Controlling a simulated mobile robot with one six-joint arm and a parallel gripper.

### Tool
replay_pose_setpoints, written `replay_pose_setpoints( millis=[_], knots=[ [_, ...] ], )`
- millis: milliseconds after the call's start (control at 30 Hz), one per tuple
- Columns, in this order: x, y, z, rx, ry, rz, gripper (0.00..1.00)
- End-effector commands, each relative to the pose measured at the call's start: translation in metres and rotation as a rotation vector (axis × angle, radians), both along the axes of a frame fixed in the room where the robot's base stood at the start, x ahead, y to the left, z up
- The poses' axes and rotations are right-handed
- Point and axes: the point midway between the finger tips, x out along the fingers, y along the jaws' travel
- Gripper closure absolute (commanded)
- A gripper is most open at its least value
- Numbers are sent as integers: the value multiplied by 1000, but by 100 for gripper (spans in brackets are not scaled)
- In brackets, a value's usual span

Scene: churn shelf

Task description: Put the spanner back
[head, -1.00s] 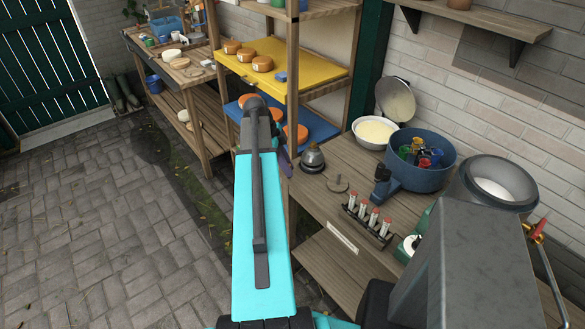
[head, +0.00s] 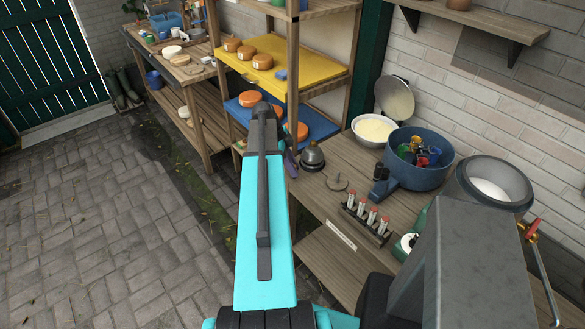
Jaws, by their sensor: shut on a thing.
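My turquoise arm reaches up the middle of the head view, toward the wooden shelf rack. My gripper is hidden behind the arm's far end, so its jaws do not show. I cannot make out a spanner for certain. A small narrow dark purple thing (head: 290,163) shows just right of the arm's far end, by the rack post; I cannot tell what it is.
The rack has a yellow shelf (head: 325,85) and a blue shelf (head: 317,122), with orange round cheeses (head: 262,62). The right bench (head: 345,190) carries a bell-shaped weight (head: 312,158), a vial rack (head: 366,222), a white bowl (head: 372,132) and a blue tub (head: 419,172). The paved floor at left is clear.

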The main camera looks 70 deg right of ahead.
Motion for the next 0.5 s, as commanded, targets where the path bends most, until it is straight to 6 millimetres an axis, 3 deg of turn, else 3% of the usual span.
replay_pose_setpoints(
  millis=[500],
  knots=[
    [0, 0, -11, -1, 0, 0, 100]
  ],
)
